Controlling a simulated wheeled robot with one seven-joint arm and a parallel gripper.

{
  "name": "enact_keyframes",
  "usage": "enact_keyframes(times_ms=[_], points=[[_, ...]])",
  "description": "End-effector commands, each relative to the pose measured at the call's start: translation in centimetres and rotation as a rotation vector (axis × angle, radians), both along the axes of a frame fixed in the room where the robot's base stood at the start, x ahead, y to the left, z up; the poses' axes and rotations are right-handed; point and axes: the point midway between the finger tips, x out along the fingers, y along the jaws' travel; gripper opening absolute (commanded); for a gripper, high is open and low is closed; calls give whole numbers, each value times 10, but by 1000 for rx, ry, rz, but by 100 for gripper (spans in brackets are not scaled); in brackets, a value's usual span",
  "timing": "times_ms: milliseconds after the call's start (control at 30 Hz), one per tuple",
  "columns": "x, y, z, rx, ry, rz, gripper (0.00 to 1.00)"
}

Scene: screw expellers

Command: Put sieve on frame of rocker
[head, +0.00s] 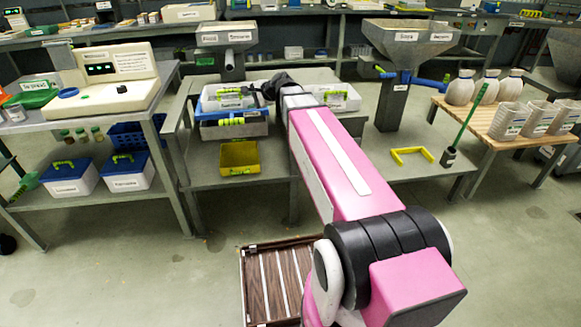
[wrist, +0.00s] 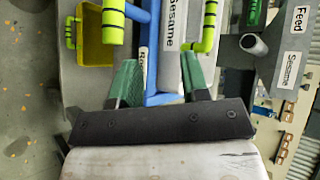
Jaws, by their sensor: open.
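My gripper (wrist: 161,80) is open in the wrist view, its two green fingers spread apart with nothing held between them. In the head view the black end of my arm (head: 281,84) is at the right end of the blue rocker frame (head: 207,104). The frame also shows in the wrist view as a blue bar (wrist: 152,50) between the fingers. A grey part labelled Sesame, seemingly the sieve (wrist: 169,52), lies beside that bar, with yellow-green handles (wrist: 208,25) nearby. I cannot tell exactly how sieve and frame touch.
A yellow bin (head: 239,158) sits at the bench's front. A white tray (head: 345,97) is to the right, partly behind my arm. A grey hopper machine (head: 405,45) and a yellow U-shaped piece (head: 412,155) stand farther right. A grey hopper (head: 226,36) is behind the frame.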

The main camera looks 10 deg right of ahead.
Motion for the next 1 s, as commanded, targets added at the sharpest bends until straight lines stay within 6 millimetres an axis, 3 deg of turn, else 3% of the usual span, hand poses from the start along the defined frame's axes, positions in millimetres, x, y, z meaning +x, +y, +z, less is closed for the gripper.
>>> enact_keyframes(times_ms=[33,200,300,433,500,633,1000], points=[[-20,-8,-27,-89,8,42,42],[-85,-43,-119,-447,40,259,42],[-130,-68,-167,-643,80,420,42],[-183,-100,-212,-847,141,633,42],[-206,-115,-227,-926,173,731,42],[-233,-133,-243,-1013,213,855,42],[-241,-141,-248,-1047,229,907,42]])
